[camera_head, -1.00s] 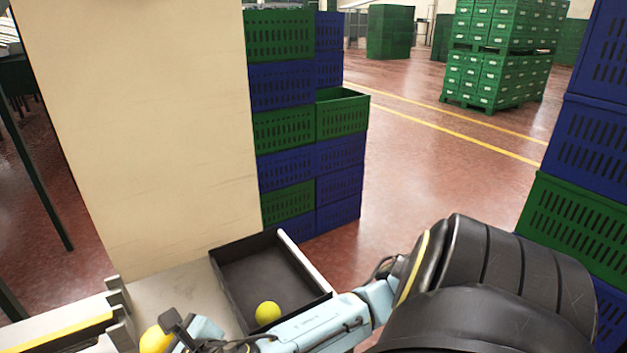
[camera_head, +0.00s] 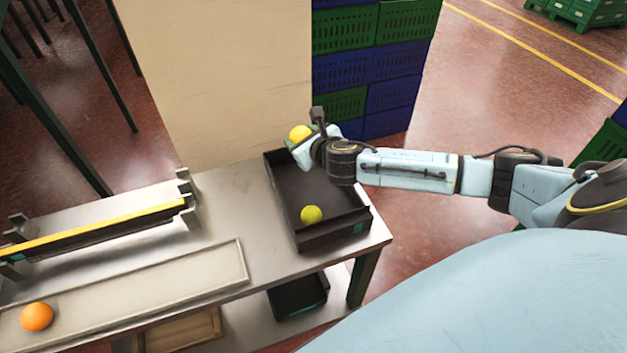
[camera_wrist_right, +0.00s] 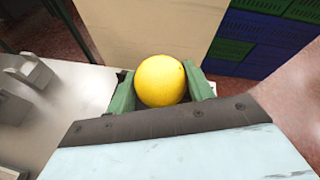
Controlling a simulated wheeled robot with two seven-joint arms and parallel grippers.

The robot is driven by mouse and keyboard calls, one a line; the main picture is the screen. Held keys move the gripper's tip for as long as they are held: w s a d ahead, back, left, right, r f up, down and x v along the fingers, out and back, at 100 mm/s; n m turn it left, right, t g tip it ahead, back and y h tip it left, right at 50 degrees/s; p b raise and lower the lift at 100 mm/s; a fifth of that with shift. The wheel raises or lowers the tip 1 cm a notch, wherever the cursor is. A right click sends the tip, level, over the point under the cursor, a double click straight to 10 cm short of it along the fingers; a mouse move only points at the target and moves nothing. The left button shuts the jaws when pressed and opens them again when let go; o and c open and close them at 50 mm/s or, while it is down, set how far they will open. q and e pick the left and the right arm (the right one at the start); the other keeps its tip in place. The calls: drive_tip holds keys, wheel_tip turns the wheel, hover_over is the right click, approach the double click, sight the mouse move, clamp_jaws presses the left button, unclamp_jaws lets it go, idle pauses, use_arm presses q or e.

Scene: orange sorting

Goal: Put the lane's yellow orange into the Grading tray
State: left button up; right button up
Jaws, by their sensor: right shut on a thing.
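My right gripper (camera_head: 304,143) is shut on a yellow orange (camera_head: 299,132) and holds it above the far end of the dark tray. In the right wrist view the yellow orange (camera_wrist_right: 161,81) sits between the two green fingers. The dark tray (camera_head: 318,243), which I take for the Grading tray, stands at the right end of the table. Another yellow-green fruit (camera_head: 311,215) lies in its near part. My left gripper is not in view.
An orange fruit (camera_head: 37,317) lies in a shallow beige tray (camera_head: 160,292) at the front left. A rail with a yellow strip (camera_head: 95,228) runs behind it. A cream panel (camera_head: 215,75) and stacked crates (camera_head: 390,60) stand beyond the table. A lower shelf holds a dark tray (camera_head: 298,297).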

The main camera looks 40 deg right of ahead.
drive_tip(key=b, duration=0.2)
hover_over(305, 173)
wheel_tip(305, 173, down, 6)
drive_tip(key=shift+w, duration=0.15)
drive_tip(key=shift+f+b, duration=0.35)
drive_tip(key=shift+f, duration=1.55)
drive_tip(key=shift+f, duration=0.1)
drive_tip(key=o, duration=1)
drive_tip(key=shift+r, duration=0.2)
drive_tip(key=p+v, duration=0.1)
drive_tip(key=v, duration=1.1)
drive_tip(key=shift+p, duration=0.3)
